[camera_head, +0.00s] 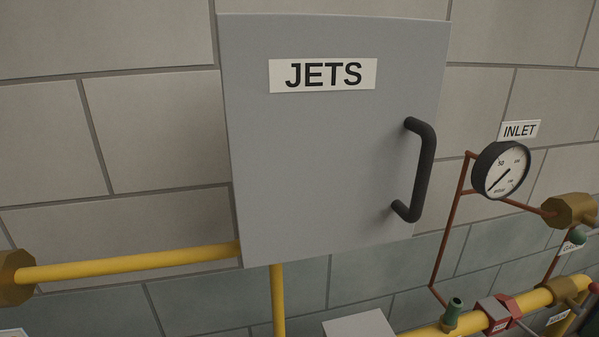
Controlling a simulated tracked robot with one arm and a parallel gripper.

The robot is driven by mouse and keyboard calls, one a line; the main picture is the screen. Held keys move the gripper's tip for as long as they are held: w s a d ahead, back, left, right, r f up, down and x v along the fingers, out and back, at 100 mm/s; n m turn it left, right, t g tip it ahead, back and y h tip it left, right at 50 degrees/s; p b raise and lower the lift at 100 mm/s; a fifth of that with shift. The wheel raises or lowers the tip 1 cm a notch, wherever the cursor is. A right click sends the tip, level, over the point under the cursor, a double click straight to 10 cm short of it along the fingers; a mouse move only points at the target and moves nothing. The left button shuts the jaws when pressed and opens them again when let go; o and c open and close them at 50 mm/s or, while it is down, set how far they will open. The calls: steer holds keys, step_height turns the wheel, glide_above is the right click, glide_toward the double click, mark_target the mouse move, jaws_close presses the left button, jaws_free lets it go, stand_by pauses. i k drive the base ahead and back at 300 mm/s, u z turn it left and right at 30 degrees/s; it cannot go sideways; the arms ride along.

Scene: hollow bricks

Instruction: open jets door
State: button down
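The jets door (320,170) is a flat grey panel on the wall in the middle of the head camera view. It carries a white label (322,75) reading "JETS". A black bar handle (425,170) stands upright near its right edge. The door looks shut, with no gap visible along its edges. My gripper is not in view, so its state and its place relative to the handle do not show.
An "INLET" gauge (500,170) with thin copper pipes is right of the door. A yellow pipe (130,262) meets the door's lower left. Below right are a yellow pipe with a red fitting (503,310) and a grey box (359,326).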

mark_target(331, 119)
steer(key=u, duration=0.1)
steer(key=k, duration=0.25)
steer(key=z, duration=0.25)
steer(key=i, duration=0.9)
steer(key=u, duration=0.25)
steer(key=k, duration=0.3)
steer(key=z, duration=0.8)
